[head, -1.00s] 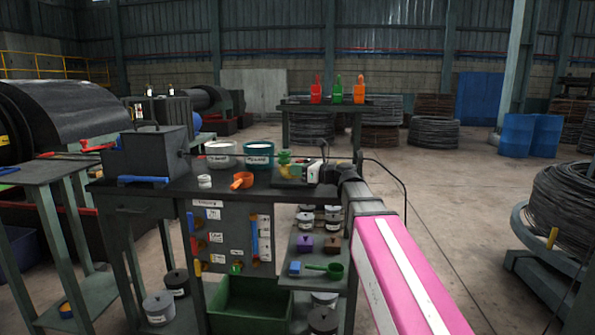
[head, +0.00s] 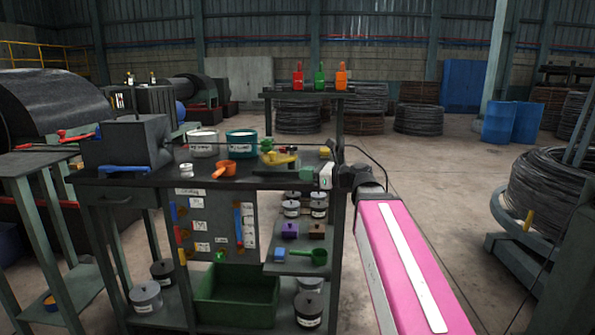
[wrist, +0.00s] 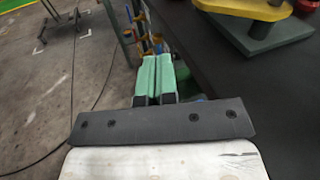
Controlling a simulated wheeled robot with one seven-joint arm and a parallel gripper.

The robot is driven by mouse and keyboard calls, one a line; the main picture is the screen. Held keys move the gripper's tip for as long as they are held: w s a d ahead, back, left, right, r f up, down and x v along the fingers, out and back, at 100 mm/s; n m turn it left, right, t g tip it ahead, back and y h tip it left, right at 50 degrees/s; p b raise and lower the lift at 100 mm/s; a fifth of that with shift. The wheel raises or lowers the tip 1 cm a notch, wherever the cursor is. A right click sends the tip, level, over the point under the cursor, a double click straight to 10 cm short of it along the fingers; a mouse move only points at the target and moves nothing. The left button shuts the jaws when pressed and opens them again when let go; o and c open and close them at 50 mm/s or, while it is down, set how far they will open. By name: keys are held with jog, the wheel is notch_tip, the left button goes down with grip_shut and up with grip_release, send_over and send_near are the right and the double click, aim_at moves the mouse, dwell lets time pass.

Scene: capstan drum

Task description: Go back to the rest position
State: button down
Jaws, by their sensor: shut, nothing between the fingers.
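My gripper (head: 304,174) is at the right end of the dark workbench (head: 150,185), near its front edge, pointing left in the head view. Its two green fingers (wrist: 156,77) lie side by side in the wrist view, shut and empty. In that view the fingers are beside the bench's edge, with the dark top to their right and the floor to the left. My pink arm link reaches in from the lower right of the head view.
Two tins (head: 242,144), an orange scoop (head: 225,169) and a yellow-topped fixture (head: 280,158) stand on the bench. The fixture's yellow part (wrist: 245,8) is close right of my fingers. A green bin (head: 237,297) sits below. Open floor (head: 430,175) lies right.

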jog(key=s+d+f+n+g+h, duration=0.1)
jog(key=d+f+n+h, duration=0.2)
jog(key=f, duration=0.6)
jog(key=s+d+f+n+g+h, duration=0.1)
jog(key=f+n+h, duration=0.25)
jog(key=f, duration=0.55)
jog(key=s+d+f+n+g+h, duration=0.15)
jog(key=f+n, duration=0.25)
jog(key=f, duration=0.4)
jog(key=s+d+f+n+g+h, duration=0.1)
jog(key=s+d+f+n+h, duration=0.2)
jog(key=d+f+n, duration=0.2)
jog(key=s+d+f+n+g+h, duration=0.2)
jog(key=s+d+f+n+h, duration=0.1)
jog(key=f, duration=0.8)
jog(key=d+n+h, duration=0.1)
jog(key=d+n, duration=0.1)
jog(key=n, duration=0.1)
jog(key=shift+s+h, duration=0.3)
jog(key=shift+s, duration=0.1)
jog(key=shift+f, duration=0.1)
